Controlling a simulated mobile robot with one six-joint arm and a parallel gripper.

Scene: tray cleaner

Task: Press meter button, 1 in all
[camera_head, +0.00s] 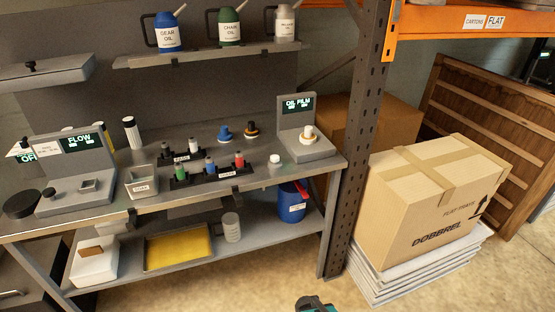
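Two meters stand on the metal workbench. The flow meter (75,172) at the left has a lit display reading FLOW, a small square pad and a dark round knob (48,192) on its base. The oil film meter (297,125) at the right end has a lit display reading OIL FILM. A white and orange piece (308,134) sits on its base. I cannot tell which part is the button. My gripper's fingers do not show; only a teal and dark part, likely mine, shows at the bottom edge, well apart from both meters.
Black racks with small bottles (239,162), a grey bin (141,182) and loose caps occupy the workbench (320,162). A dark upright post (360,140) stands at its right end. A taped carton (430,200) sits beyond on stacked sheets. The floor in front is clear.

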